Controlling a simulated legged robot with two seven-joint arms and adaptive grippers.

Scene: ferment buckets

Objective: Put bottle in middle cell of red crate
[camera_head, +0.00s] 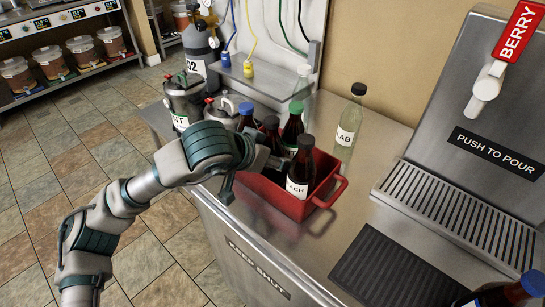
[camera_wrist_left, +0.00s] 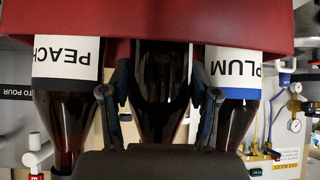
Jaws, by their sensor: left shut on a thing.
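The red crate (camera_head: 289,204) stands on the steel counter with several dark bottles in it. My left gripper (camera_head: 277,160) is shut on a dark, black-capped bottle (camera_head: 271,126) in the row nearest my arm. In the upside-down left wrist view this held bottle (camera_wrist_left: 160,95) is between my fingers, with the PEACH bottle (camera_wrist_left: 66,105) and the PLUM bottle (camera_wrist_left: 232,105) on either side. Its lower part is behind the crate wall (camera_wrist_left: 160,22), in the middle of that row. Whether its base touches the crate floor is hidden. My right gripper is not in view.
A green-capped bottle (camera_head: 294,122) stands behind, in or close to the crate. Metal canisters (camera_head: 184,100) stand at left. The pouring machine (camera_head: 475,90) and a black mat (camera_head: 385,272) are at right.

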